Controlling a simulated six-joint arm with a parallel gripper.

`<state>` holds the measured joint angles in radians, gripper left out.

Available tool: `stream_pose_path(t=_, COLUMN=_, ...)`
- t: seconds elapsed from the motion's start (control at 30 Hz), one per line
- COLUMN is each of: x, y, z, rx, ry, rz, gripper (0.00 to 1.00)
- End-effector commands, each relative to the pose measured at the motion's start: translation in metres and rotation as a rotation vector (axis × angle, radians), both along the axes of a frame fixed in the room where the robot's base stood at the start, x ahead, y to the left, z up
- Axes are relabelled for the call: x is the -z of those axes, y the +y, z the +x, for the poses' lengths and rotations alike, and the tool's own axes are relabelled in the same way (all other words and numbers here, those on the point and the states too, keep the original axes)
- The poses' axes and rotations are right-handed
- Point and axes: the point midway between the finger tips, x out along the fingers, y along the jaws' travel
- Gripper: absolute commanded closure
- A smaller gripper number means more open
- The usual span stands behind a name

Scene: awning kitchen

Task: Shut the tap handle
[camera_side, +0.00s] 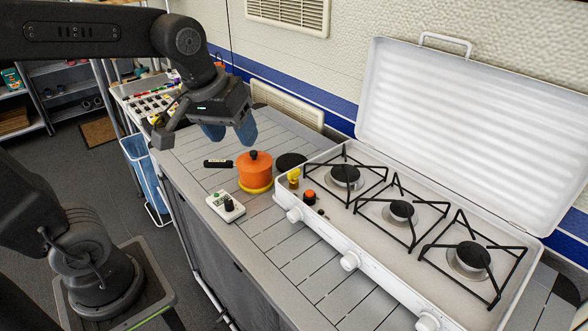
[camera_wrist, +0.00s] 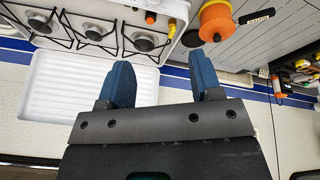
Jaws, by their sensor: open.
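A small yellow fitting (camera_side: 293,178), which looks like the tap, stands at the left end of the white stove in the side view. It also shows as a yellow piece in the wrist view (camera_wrist: 171,28), near the top. I cannot tell its handle's position. An orange-red knob (camera_side: 309,197) sits beside it on the stove. My gripper (camera_side: 229,130) is open and empty, its blue fingers apart, in the air above the counter, up and left of the fitting. In the wrist view my gripper (camera_wrist: 164,72) shows both fingers spread with nothing between them.
An orange pot (camera_side: 254,171) with a black handle stands on the grey counter (camera_side: 300,255), left of the stove. A small white box (camera_side: 226,206) with a black knob is in front of it. The stove's raised lid (camera_side: 475,135) blocks the back right.

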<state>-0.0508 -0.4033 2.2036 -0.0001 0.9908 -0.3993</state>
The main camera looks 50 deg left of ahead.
Motion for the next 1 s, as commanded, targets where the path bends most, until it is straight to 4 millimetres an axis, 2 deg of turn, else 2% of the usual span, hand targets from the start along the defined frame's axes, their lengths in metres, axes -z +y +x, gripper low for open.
stream_pose_path(t=0.03, x=0.000, y=0.005, z=0.020, rx=-0.084, ry=0.033, rz=-0.027, gripper=0.46)
stream_pose_path(t=0.07, x=0.000, y=0.007, z=0.030, rx=-0.138, ry=0.052, rz=-0.044, gripper=0.49)
stream_pose_path(t=0.23, x=0.011, y=0.025, z=0.090, rx=-0.452, ry=0.144, rz=-0.123, gripper=0.49)
stream_pose_path(t=0.4, x=0.037, y=0.045, z=0.146, rx=-0.762, ry=0.227, rz=-0.177, gripper=0.49)
stream_pose_path(t=0.5, x=0.055, y=0.056, z=0.170, rx=-0.912, ry=0.264, rz=-0.195, gripper=0.49)
stream_pose_path(t=0.7, x=0.078, y=0.068, z=0.194, rx=-1.086, ry=0.300, rz=-0.210, gripper=0.49)
stream_pose_path(t=0.87, x=0.088, y=0.070, z=0.197, rx=-1.114, ry=0.306, rz=-0.211, gripper=0.49)
stream_pose_path(t=1.0, x=0.108, y=0.070, z=0.196, rx=-1.112, ry=0.307, rz=-0.210, gripper=0.49)
